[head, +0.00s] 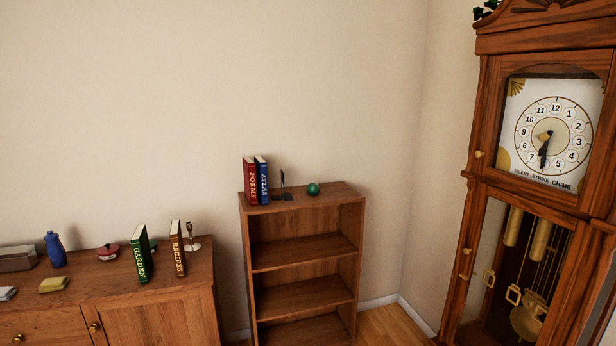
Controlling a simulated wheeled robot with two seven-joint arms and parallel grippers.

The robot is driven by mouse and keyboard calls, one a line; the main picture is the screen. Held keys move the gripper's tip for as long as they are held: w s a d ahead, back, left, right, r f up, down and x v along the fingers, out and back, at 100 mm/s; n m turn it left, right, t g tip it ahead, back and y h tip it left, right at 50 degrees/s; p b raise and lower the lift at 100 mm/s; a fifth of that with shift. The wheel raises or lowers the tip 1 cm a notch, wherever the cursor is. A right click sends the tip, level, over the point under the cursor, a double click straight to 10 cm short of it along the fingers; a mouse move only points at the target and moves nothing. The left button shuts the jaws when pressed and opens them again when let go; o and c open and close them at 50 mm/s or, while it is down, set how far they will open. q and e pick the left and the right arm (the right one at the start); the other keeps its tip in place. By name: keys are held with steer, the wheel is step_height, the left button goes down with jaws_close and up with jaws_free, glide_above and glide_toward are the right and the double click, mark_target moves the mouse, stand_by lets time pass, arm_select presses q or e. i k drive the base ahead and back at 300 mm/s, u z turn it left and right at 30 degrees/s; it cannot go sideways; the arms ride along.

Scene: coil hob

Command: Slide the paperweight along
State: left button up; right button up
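A small round green ball (313,189), which looks like the paperweight, sits on top of the wooden bookcase (306,221). To its left on the same top stand a red book marked POEMS (250,181) and a blue book marked ATLAS (262,181). A dark bookend (283,192) stands just right of the blue book, with a gap between it and the green ball. Neither of my grippers shows in the head view.
A low wooden cabinet (160,312) at the left bears a green book (142,254), a RECIPES book (178,249), a blue bottle (56,250) and other small things. A tall clock (480,150) stands at the right. The bookcase top is clear right of the ball.

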mark_target(313, 189)
steer(key=z, duration=0.35)
steer(key=i, duration=0.65)
steer(key=z, duration=0.65)
steer(key=i, duration=1.35)
steer(key=u, duration=1.1)
steer(key=i, duration=0.9)
steer(key=u, duration=0.8)
